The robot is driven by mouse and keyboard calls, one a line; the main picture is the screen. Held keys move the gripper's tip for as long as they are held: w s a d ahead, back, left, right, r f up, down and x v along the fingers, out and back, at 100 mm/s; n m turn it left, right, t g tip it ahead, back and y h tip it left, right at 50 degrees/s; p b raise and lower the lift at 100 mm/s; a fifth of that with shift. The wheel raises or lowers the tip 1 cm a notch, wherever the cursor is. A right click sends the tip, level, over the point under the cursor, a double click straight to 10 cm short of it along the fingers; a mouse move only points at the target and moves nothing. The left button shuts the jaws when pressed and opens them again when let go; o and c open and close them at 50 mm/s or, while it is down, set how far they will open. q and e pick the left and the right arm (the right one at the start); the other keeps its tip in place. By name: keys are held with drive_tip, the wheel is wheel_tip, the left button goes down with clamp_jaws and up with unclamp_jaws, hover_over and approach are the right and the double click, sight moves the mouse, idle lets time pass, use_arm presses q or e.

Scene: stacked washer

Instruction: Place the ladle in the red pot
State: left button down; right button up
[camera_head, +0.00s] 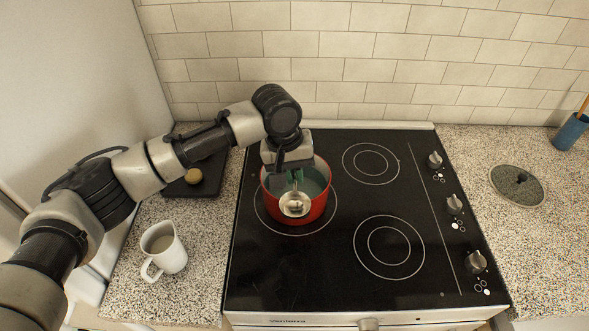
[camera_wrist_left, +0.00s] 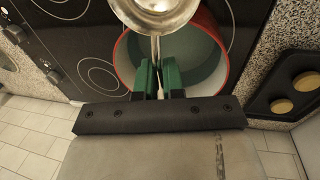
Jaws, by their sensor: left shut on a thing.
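The red pot (camera_head: 318,211) stands on the left part of the black stovetop and looks grey inside. My left gripper (camera_head: 296,178) is above the pot and shut on the ladle (camera_head: 295,204). The ladle's silver bowl hangs at the front side of the pot in the head view and covers part of its rim. In the left wrist view, the green fingers of the gripper (camera_wrist_left: 158,78) pinch the ladle's handle, and the ladle bowl (camera_wrist_left: 153,12) overlaps the edge of the red pot (camera_wrist_left: 122,62). I cannot tell whether the ladle touches the pot. My right gripper is not in view.
A white pitcher (camera_head: 164,251) stands on the speckled counter left of the stove. A dark board (camera_head: 208,172) with round yellowish items lies behind it. A lid (camera_head: 517,184) and a blue utensil holder (camera_head: 571,132) are on the right counter. The other burners are clear.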

use_arm(q)
drive_tip(key=shift+f+p, duration=0.35)
drive_tip(key=shift+f, duration=0.2)
drive_tip(key=c, duration=1.2)
unclamp_jaws()
drive_tip(key=shift+c, duration=0.2)
drive_tip(key=shift+r+b, duration=0.35)
drive_tip(key=shift+b, duration=0.1)
wheel_tip(320, 180, up, 12)
drive_tip(key=a+b, duration=0.1)
drive_tip(key=a, duration=0.1)
drive_tip(key=shift+a+r+b, duration=0.15)
drive_tip(key=shift+b, duration=0.15)
